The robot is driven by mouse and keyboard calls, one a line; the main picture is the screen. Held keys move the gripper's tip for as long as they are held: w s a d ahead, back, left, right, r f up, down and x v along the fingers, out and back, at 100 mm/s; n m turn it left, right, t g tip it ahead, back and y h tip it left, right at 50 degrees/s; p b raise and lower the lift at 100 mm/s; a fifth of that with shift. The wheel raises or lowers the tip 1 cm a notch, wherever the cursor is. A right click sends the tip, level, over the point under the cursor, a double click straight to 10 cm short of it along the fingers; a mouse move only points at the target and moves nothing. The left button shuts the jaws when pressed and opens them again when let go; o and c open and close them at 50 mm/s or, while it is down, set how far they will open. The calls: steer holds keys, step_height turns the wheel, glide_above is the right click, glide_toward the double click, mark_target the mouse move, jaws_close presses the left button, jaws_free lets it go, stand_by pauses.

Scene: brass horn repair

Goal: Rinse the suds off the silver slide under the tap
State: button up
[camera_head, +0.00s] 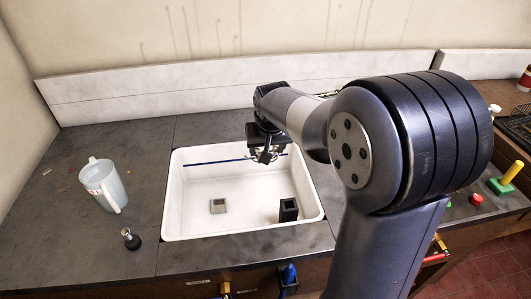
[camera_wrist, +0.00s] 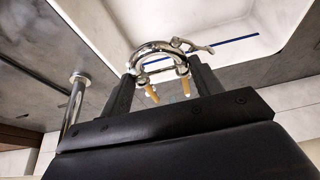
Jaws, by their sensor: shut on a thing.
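My gripper (camera_wrist: 165,80) is shut on the silver slide (camera_wrist: 152,47), a shiny U-shaped tube with two brass-coloured legs. The bend of the U points towards the sink in the wrist view. Small pale spots show by the legs; I cannot tell whether they are suds. In the head view my gripper (camera_head: 266,154) hangs over the back part of the white sink (camera_head: 180,200), and the slide is hardly visible there. A shiny metal post (camera_wrist: 73,108) with a round end, perhaps the tap, stands to the left in the wrist view. No running water is visible.
A small grey block (camera_head: 218,206) and a black holder (camera_head: 288,209) sit in the sink. A translucent jug (camera_head: 103,185) and a small black-based object (camera_head: 131,239) stand on the left counter. A green-and-yellow object (camera_head: 505,180) is at the far right.

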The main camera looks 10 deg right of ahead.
steer(key=shift+w+d, duration=0.1)
steer(key=shift+w, duration=0.1)
steer(key=shift+s, duration=0.15)
steer(key=shift+s+a, duration=0.3)
steer(key=shift+s, duration=0.15)
steer(key=s+d, duration=0.3)
steer(key=d, duration=0.4)
steer(key=shift+s+d+b, duration=0.15)
steer(key=shift+d+b, duration=0.05)
steer(key=shift+b, duration=0.2)
stand_by(1.4)
